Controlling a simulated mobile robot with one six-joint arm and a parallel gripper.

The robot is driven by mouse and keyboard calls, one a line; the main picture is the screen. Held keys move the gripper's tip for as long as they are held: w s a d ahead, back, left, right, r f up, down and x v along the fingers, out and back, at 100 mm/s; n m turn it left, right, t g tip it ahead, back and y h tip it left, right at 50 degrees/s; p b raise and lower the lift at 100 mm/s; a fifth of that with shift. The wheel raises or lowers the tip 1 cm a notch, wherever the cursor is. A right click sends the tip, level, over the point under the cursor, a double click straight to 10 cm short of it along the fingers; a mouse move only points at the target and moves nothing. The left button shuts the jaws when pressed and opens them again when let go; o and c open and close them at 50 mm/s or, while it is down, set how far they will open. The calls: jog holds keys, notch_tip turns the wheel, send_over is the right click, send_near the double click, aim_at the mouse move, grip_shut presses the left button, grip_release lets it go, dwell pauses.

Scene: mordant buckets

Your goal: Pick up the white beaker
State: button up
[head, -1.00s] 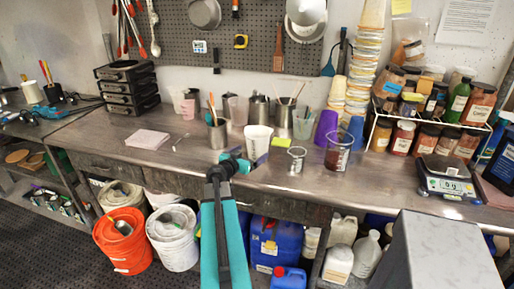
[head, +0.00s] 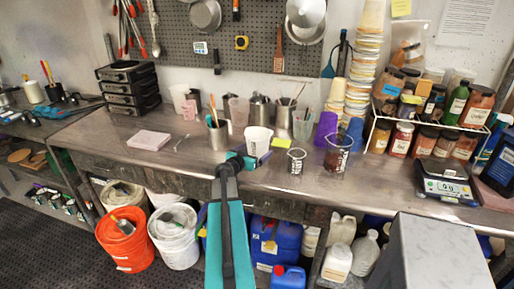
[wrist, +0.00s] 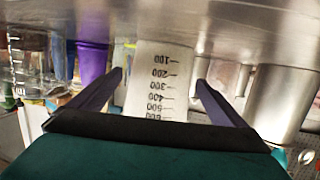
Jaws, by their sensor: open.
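The white beaker (head: 258,141) stands upright on the metal bench in the head view. It also shows upside down in the wrist view (wrist: 158,80), with dark volume marks facing me. My gripper (head: 243,158) is low over the bench, just in front and a little left of the beaker. In the wrist view my gripper (wrist: 160,88) is open, with one finger on each side of the beaker's outline. I see gaps on both sides and no contact. How deep the beaker lies between the fingers is hard to tell.
A steel cup with tools (head: 218,135) stands left of the beaker. A yellow sponge (head: 281,142), a small glass beaker (head: 296,160), a larger one (head: 337,152) and a purple cup (head: 326,126) are to the right.

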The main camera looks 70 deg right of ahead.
aim_at(256, 131)
jog(key=shift+d+f, duration=0.1)
jog(key=shift+d, duration=0.35)
dwell(0.3)
jog(key=c, duration=1.6)
jog(key=shift+r, duration=0.35)
jog(key=shift+r+b, duration=1.15)
jog(key=shift+r, duration=3.4)
jog(key=shift+r, duration=0.15)
